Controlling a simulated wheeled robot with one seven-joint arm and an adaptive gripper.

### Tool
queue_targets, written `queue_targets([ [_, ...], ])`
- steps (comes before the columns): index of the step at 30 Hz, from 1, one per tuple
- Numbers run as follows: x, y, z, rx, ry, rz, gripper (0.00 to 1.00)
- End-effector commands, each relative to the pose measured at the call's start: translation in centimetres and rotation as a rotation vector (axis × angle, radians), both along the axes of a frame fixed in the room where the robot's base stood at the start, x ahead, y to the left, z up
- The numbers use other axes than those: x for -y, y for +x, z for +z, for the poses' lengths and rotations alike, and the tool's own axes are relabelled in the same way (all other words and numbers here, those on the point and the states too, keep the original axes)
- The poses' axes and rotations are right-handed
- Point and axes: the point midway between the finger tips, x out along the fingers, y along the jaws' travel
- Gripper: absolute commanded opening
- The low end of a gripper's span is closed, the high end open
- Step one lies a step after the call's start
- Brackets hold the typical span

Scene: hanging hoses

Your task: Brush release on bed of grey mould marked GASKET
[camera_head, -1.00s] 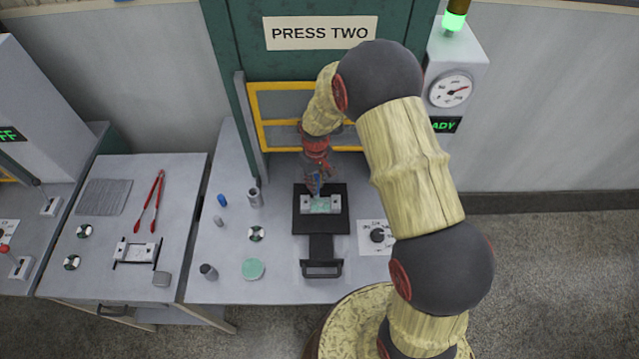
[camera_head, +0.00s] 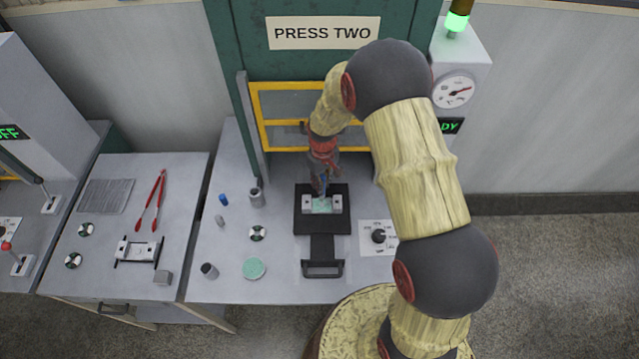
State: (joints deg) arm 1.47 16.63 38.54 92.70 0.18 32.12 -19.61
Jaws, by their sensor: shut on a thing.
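A grey mould (camera_head: 337,206) with a pale green bed sits on a black sliding tray (camera_head: 307,226) in front of the press. No GASKET marking is readable at this size. My gripper (camera_head: 321,178) points down over the mould. A second mould-like grey piece (camera_head: 138,250) in a dark frame lies on the left bench.
The press marked PRESS TWO (camera_head: 323,33) has a yellow-framed guard (camera_head: 262,117) behind my gripper. A green disc (camera_head: 254,268), small cylinders and a cup (camera_head: 256,197) stand left. Red tongs (camera_head: 151,202) lie on the left bench.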

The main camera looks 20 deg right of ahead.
Motion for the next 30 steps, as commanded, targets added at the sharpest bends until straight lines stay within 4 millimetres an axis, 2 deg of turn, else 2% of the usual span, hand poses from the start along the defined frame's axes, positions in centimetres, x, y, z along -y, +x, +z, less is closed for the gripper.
queue_targets([
  [8,0.2,-0.1,-0.1,-0.002,-0.001,0.0,0.0],
  [20,1.8,-0.6,0.0,-0.001,0.0,-0.001,0.0],
  [30,1.7,-0.5,0.1,0.0,0.0,0.001,0.0],
])
